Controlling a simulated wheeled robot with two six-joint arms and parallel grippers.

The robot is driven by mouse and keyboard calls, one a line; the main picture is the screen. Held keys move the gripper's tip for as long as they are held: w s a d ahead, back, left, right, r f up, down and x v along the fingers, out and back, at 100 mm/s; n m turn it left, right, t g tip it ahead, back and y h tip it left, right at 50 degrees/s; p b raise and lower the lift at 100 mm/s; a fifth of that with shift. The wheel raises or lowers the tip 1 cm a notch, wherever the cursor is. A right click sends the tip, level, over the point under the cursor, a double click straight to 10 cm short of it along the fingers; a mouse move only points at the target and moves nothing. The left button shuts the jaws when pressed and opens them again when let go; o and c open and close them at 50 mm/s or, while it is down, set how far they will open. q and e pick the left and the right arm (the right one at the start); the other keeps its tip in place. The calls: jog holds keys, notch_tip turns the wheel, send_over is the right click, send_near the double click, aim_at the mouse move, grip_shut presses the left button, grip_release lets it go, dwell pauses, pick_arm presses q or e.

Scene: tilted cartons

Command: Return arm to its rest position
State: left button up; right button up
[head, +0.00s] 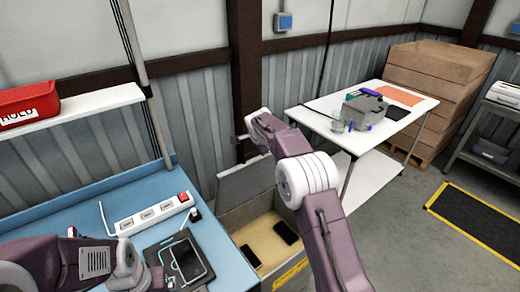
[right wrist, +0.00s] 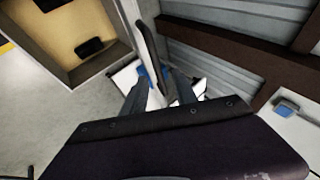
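My right arm (head: 325,235) rises from the bottom of the head view and bends left above the open carton (head: 235,220). Its gripper (head: 240,138) is at the far end, near the brown wall post, small and partly hidden. In the right wrist view the right gripper's fingers (right wrist: 160,95) stand apart; a pale panel with a dark edge shows between or behind them, and I see nothing clearly held. My left arm (head: 70,262) lies low over the blue bench at lower left; its fingers are not visible.
The carton holds two dark phone-like items and also shows in the right wrist view (right wrist: 108,62). A power strip (head: 153,213) and a dark device (head: 188,260) lie on the blue bench (head: 85,205). A white table (head: 320,120) with objects stands behind.

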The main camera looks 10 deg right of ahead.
jog(key=shift+v, duration=1.1)
notch_tip(320, 180, up, 5)
jog(key=s+d, duration=0.1)
jog(key=s, duration=0.1)
jog(key=s+f+g, duration=0.1)
jog(key=s+f, duration=0.1)
jog(key=s, duration=0.5)
jog(key=s+f+n+g, duration=0.2)
jog(key=s+f+n, duration=0.3)
jog(key=s, duration=0.5)
jog(key=s+f+n+g+y, duration=0.1)
jog(key=s+f+n, duration=0.3)
jog(key=s, duration=0.6)
jog(key=s+a+f+n+g+y, duration=0.1)
jog(key=s+f+n+g, duration=0.1)
jog(key=s+f+n, duration=0.3)
jog(key=shift+s+f+n+g, duration=0.3)
jog(key=shift+s+f, duration=1.35)
jog(key=shift+s, duration=0.75)
